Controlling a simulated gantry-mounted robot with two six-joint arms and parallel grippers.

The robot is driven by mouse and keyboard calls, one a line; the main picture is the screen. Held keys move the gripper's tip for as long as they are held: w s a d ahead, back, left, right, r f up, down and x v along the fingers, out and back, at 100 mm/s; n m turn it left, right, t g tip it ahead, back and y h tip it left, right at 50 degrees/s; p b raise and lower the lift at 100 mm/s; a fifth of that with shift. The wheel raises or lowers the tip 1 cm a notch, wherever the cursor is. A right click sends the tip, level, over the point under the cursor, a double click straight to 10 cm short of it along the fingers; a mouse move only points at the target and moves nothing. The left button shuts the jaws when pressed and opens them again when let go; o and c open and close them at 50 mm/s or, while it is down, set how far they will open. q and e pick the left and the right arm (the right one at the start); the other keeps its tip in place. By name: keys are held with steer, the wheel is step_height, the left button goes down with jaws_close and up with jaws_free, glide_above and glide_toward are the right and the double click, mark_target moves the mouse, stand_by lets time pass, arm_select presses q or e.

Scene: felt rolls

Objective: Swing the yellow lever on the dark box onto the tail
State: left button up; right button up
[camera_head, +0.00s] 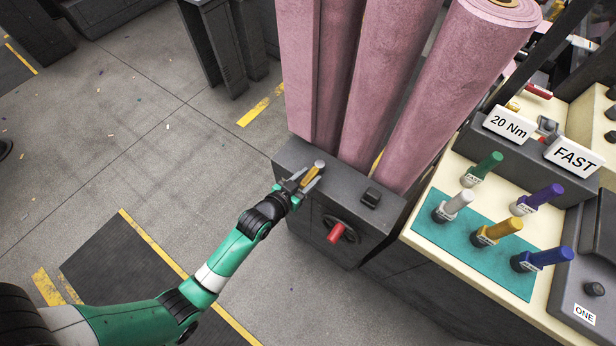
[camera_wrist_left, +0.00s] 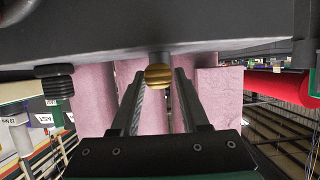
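The dark box (camera_head: 345,215) stands at the foot of the pink felt rolls. The yellow lever (camera_head: 311,175) with a grey pivot is at its top left. My left gripper (camera_head: 306,181) is at the lever, one finger on either side. In the left wrist view the lever's round yellow end (camera_wrist_left: 159,77) sits between the two fingers (camera_wrist_left: 160,95), with a narrow gap on both sides. I cannot clearly make out a tail; flat pink felt (camera_head: 298,70) hangs just behind the lever. My right gripper is not in view.
The box also carries a red-handled crank (camera_head: 336,232) in front and a black knob (camera_head: 371,197) on top. Thick pink rolls (camera_head: 445,90) rise behind. A bench to the right has a teal mat (camera_head: 440,238) with several coloured-handled tools. Open floor lies left.

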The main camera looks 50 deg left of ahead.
arm_select(q)
jaws_close()
stand_by(1.1)
